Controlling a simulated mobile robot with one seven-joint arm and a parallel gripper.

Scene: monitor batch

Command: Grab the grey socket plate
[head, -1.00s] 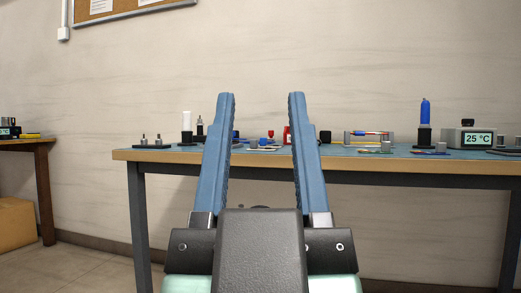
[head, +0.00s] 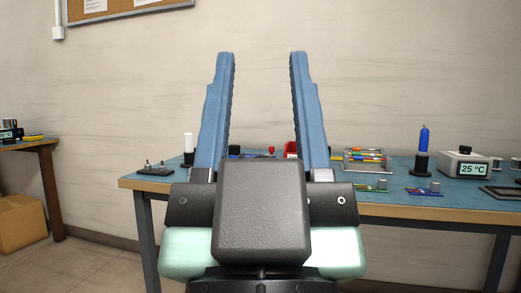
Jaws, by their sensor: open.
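My gripper (head: 263,54) is in the middle of the head view. Its two blue fingers point up and stand wide apart, with nothing between them but the wall and part of the table. A small dark grey plate (head: 156,171) with short upright metal pieces lies at the table's left front, left of my gripper. I cannot tell for sure whether it is the grey socket plate. Another dark flat piece (head: 503,191) lies at the right edge, partly cut off. My gripper hides the middle of the table.
The workbench (head: 440,208) also holds a white cylinder on a black base (head: 188,148), a rack of coloured pieces (head: 367,160), small circuit boards (head: 424,191), a blue bottle-like tool (head: 424,138) and a 25 °C display box (head: 465,165). A cardboard box (head: 20,222) stands at left.

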